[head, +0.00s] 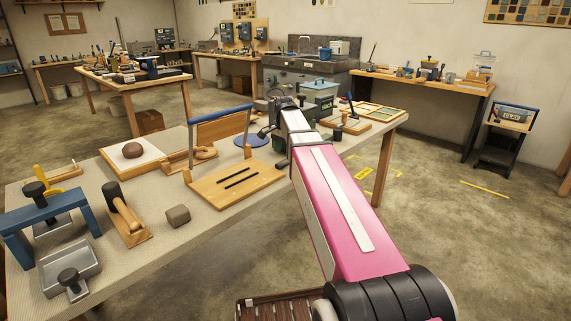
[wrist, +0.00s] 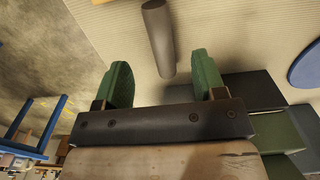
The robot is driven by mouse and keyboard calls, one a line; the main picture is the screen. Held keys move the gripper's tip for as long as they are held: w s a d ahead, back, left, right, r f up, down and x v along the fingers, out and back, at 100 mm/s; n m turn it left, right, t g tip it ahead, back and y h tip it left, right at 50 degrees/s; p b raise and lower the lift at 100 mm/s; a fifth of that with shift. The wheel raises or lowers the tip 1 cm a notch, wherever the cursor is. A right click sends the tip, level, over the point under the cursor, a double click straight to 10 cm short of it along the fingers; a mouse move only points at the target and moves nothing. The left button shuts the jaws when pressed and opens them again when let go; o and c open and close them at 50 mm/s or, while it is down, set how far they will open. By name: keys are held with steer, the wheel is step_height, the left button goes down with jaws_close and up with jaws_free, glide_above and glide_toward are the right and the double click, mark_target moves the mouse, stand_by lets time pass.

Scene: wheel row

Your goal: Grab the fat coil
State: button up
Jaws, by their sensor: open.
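A thick grey-brown cylinder (wrist: 159,40), which looks like the fat coil, lies on a beige ribbed surface (wrist: 215,28) in the wrist view. Its near end sits between and a little beyond the two green fingertips of my gripper (wrist: 160,80). The fingers are spread apart with nothing between them, and neither touches the cylinder. In the head view my gripper (head: 281,100) is at the far part of the long worktable (head: 150,235). I cannot make out the coil there; my arm and gripper may hide it.
A blue disc (wrist: 306,66) lies right of the cylinder. A dark and green box (wrist: 278,130) stands close by my right finger. In the head view, a wooden slotted board (head: 215,190) with a blue-topped frame (head: 221,113) stands left of my arm. Floor shows right of the table.

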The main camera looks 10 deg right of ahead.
mark_target(286, 159)
steer(key=shift+w+d+f, duration=0.1)
steer(key=shift+f, duration=0.8)
steer(key=shift+w+d+f, duration=0.15)
steer(key=shift+f, duration=0.75)
steer(key=shift+w+d+f, duration=0.1)
steer(key=shift+f, duration=0.8)
steer(key=c, duration=1.1)
